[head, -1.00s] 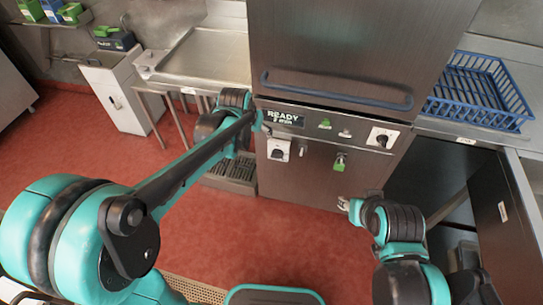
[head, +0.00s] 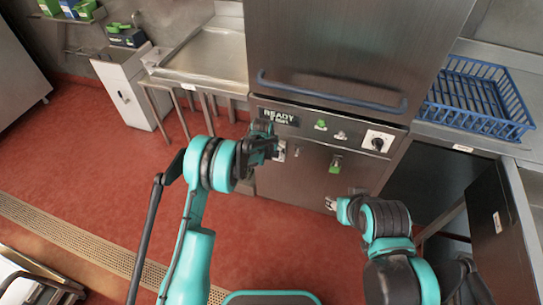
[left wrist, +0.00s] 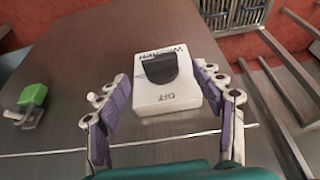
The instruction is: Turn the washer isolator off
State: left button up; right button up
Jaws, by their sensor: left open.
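The washer isolator is a small white box (left wrist: 165,97) with a dark knob (left wrist: 158,66) on the washer's steel front. In the left wrist view, "OFF" is printed near its lower edge and darker lettering lies by the far edge. My left gripper (left wrist: 161,76) is open, its two fingers on either side of the box, with no clear contact with the knob. In the head view my left gripper (head: 274,150) covers most of the isolator. My right gripper (head: 333,205) hangs in front of the washer's lower right, away from the isolator; its jaws are too small to read.
A green-tagged lever (head: 335,164) sits right of the isolator. The hood handle (head: 330,95) runs above. A blue rack (head: 475,100) stands on the right counter.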

aim_at(272, 155)
pick_arm(q)
jog(key=shift+b+x, duration=0.6)
jog(key=shift+x, duration=1.4)
jog(key=c, duration=1.2)
jog(key=shift+o, duration=0.2)
jog(key=shift+a, duration=0.1)
jog(key=h, duration=0.1)
jog(key=a+g+h, duration=0.1)
jog(key=h, duration=0.1)
jog(key=shift+w+n, duration=0.2)
jog(key=shift+n, duration=0.2)
jog(key=shift+a+f+n+g+h, duration=0.1)
jog(key=shift+n+g+h, duration=0.05)
jog(key=shift+h, duration=0.7)
jog(key=shift+a+f+n+g+h, duration=0.1)
jog(key=shift+n+g+h, duration=0.05)
jog(key=shift+h, duration=0.7)
